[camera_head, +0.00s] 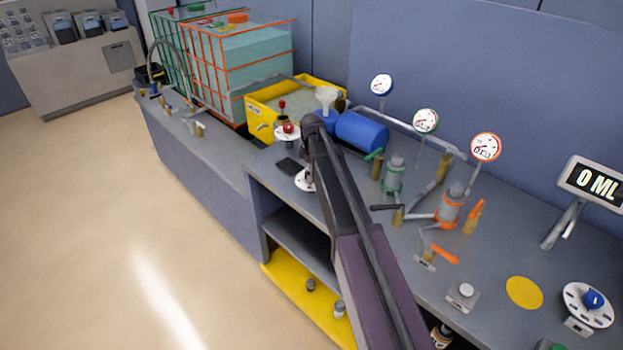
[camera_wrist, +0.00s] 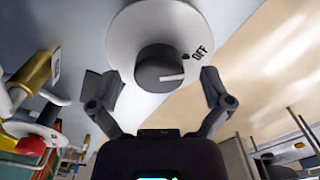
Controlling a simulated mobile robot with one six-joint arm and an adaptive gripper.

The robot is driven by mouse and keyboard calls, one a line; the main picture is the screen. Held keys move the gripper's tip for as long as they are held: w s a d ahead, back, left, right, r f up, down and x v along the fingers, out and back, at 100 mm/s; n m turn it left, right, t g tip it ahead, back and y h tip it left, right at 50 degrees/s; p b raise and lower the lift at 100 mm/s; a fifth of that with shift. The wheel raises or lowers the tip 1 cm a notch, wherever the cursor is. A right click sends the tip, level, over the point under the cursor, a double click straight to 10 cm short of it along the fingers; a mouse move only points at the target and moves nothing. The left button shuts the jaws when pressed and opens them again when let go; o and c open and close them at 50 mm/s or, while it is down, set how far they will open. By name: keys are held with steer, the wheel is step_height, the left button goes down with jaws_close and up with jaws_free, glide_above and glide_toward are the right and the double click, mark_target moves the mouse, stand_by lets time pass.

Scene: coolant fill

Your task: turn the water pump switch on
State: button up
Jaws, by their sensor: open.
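A round white switch plate with a dark knob (camera_wrist: 160,68) fills the top middle of the wrist view. The word OFF and a small dark dot are printed right of the knob. A pale pointer line on the knob faces right, toward the OFF side. In the head view the white plate (camera_head: 303,181) shows partly on the bench, behind my arm. My gripper (camera_wrist: 160,82) is open, its two fingers on either side of the knob and apart from it. Contact with the plate cannot be judged. The blue pump (camera_head: 361,132) lies on the bench behind my arm.
A red-knobbed valve (camera_head: 288,128) stands close behind the switch; its red knob (camera_wrist: 30,146) is at lower left in the wrist view. A dark flat pad (camera_head: 289,166) lies left of the switch. Pipes, gauges (camera_head: 425,121) and a yellow tub (camera_head: 262,103) crowd the bench. The floor (camera_head: 80,220) is clear.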

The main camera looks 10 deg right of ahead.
steer(key=shift+f, duration=0.45)
steer(key=c, duration=1.1)
